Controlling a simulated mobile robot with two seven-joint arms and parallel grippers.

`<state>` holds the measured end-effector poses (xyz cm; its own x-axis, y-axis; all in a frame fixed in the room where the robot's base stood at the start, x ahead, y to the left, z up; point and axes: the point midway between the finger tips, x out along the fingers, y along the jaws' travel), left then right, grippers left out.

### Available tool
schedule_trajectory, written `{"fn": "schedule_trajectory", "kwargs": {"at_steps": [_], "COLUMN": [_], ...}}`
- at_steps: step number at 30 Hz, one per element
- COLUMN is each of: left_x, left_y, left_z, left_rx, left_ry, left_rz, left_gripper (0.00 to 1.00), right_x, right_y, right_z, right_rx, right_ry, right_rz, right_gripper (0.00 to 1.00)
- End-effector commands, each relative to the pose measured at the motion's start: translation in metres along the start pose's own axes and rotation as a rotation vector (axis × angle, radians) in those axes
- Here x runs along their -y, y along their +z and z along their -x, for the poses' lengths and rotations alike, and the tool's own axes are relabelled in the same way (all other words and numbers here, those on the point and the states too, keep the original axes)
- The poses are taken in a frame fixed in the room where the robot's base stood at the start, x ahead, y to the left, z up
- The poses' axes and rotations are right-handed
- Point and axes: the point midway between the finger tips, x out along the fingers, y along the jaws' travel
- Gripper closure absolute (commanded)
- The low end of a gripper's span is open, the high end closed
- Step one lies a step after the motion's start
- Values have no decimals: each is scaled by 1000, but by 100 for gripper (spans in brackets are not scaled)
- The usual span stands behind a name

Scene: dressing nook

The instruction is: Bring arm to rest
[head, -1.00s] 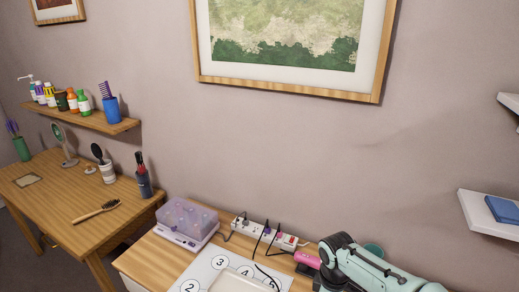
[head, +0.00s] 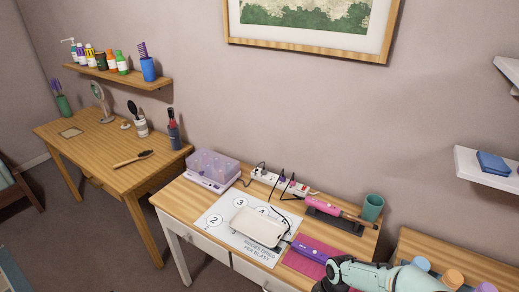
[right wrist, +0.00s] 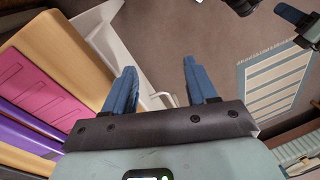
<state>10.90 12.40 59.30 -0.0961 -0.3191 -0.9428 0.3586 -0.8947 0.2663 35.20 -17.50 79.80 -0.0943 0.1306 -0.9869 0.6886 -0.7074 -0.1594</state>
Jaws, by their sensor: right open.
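My right arm reaches in at the bottom right of the head view; its gripper is cut off there. In the right wrist view my right gripper (right wrist: 161,88) is open, its two blue fingers apart with nothing between them. It points past the edge of the table, over the floor (right wrist: 178,50). The pink mat (right wrist: 45,85) and a purple tool (right wrist: 28,128) lie to its left.
The table (head: 185,192) holds a purple-lidded box (head: 213,167), a power strip (head: 280,181), a cream tray (head: 258,227), a purple styling tool (head: 310,251), a pink one (head: 320,205) and a green cup (head: 372,207). A wooden desk (head: 90,142) stands left. Floor between them is clear.

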Motion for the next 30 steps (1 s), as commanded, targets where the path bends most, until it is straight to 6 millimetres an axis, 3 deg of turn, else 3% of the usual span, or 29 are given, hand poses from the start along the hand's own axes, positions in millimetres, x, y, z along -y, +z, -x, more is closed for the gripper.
{"fn": "schedule_trajectory", "kwargs": {"at_steps": [1, 6, 9, 12, 15, 19, 30], "left_x": [-1, -3, -4, -5, -6, -6, -6], "left_y": [0, -1, -2, -2, -3, -3, -3], "left_z": [2, 6, 9, 11, 13, 14, 14], "left_rx": [0, -1, -2, -4, -5, -5, -5], "left_ry": [0, 1, 1, 2, 2, 2, 2], "left_rz": [0, -1, -1, -2, -2, -2, -2], "left_gripper": [57, 57, 57, 57, 57, 57, 57], "right_x": [13, 63, 97, 127, 150, 166, 169], "right_y": [8, 39, 66, 93, 116, 134, 140], "right_z": [-32, -126, -167, -194, -208, -216, -217], "right_rx": [-6, -58, -67, -62, -51, -42, -44], "right_ry": [-46, -164, -208, -225, -222, -209, -199], "right_rz": [-67, -389, -605, -805, -958, -1076, -1112], "right_gripper": [43, 43, 43, 43, 43, 43, 43]}}
